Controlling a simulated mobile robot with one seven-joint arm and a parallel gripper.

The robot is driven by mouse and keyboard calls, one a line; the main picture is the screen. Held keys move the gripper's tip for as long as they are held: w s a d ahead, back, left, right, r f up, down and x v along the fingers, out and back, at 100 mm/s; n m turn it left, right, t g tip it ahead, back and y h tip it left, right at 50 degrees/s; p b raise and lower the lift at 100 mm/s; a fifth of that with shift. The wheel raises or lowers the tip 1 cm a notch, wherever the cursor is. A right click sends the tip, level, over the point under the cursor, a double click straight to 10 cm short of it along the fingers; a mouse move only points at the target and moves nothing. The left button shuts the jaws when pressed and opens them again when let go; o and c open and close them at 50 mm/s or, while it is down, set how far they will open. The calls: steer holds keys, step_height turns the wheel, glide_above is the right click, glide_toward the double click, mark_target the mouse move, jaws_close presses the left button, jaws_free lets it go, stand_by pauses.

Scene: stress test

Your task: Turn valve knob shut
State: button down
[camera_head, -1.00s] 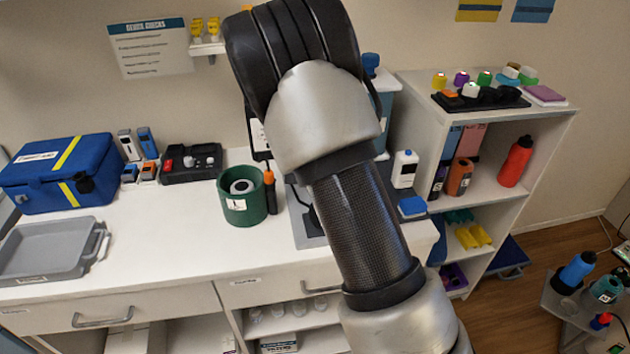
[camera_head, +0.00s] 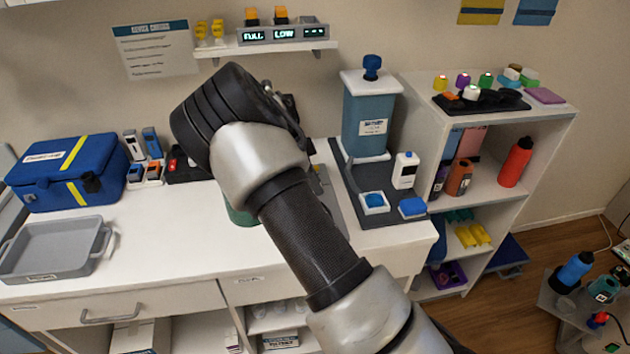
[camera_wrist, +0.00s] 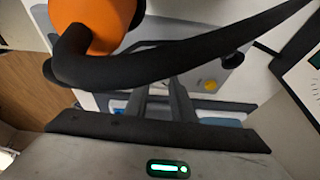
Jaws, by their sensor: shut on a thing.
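In the wrist view my gripper (camera_wrist: 163,88) points away from the camera, with two dark fingers close together. A long curved black piece (camera_wrist: 185,57) crosses the fingertips and hooks around a rounded orange part (camera_wrist: 95,20) at the upper left. The fingers appear shut on the black piece, though the contact is partly hidden. In the head view my arm hides the gripper. No part is clearly identifiable as the valve knob. A blue knob (camera_head: 372,64) sits on top of a blue tank (camera_head: 366,108). A yellow button (camera_wrist: 210,85) shows on a grey surface beyond the fingers.
The tank stands on a dark base (camera_head: 395,207) beside a white bottle (camera_head: 404,170). A wall shelf (camera_head: 283,47) holds lit displays. A green container (camera_head: 238,214) is mostly behind my arm. A grey tray (camera_head: 55,248) and blue case (camera_head: 60,172) stand left; the front counter is clear.

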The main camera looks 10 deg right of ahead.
steer(key=shift+a+m+g, duration=0.1)
steer(key=shift+m+g, duration=0.3)
steer(key=shift+m, duration=0.6)
steer(key=shift+w, duration=0.1)
steer(key=c, duration=1.5)
jaws_free()
steer(key=shift+p+v, duration=0.45)
steer(key=shift+v, duration=8.25)
steer(key=shift+r, duration=0.15)
